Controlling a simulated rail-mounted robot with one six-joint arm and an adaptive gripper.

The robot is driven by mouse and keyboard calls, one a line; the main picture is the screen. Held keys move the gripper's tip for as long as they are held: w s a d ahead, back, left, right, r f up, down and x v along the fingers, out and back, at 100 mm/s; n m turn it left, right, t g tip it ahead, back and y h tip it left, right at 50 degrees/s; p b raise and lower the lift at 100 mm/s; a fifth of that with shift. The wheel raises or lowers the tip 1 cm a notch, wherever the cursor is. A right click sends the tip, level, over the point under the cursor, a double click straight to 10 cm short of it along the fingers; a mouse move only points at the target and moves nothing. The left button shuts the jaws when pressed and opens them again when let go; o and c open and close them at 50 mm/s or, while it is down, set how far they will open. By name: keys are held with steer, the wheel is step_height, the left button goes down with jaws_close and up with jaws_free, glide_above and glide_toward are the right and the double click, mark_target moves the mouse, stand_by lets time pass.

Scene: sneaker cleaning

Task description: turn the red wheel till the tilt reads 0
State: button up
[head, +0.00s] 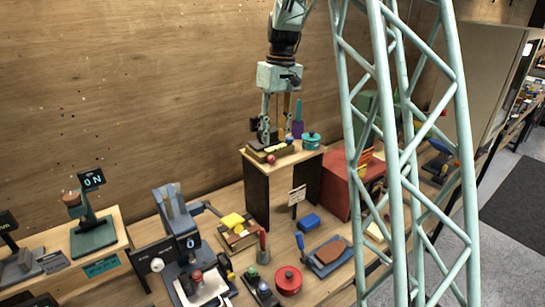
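My gripper (273,137) points down over a small wooden shelf at the back. Its fingertips are at a low brass-and-dark device (266,151) on the shelf top. A small round red part (271,160), which looks like the red wheel, sits at that device's front edge, just below the fingertips. The two fingers look apart higher up, but their tips merge with dark parts, so I cannot tell whether they hold anything. No tilt reading is legible on this device. A dark small box (254,125) shows left of the fingers.
A teal pot (311,140) and a purple bottle (298,120) stand close to the right of my gripper. The shelf (257,190) stands above a crowded bench. Below are a press (178,215) with a display showing 0, a red lidded tin (288,280) and a red box (345,190).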

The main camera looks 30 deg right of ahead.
mark_target(273, 156)
steer(key=shift+a+f, duration=0.2)
steer(key=shift+f, duration=1.85)
steer(key=shift+a+f, duration=0.15)
steer(key=shift+f, duration=1.9)
steer(key=shift+c, duration=0.6)
steer(key=c, duration=0.7)
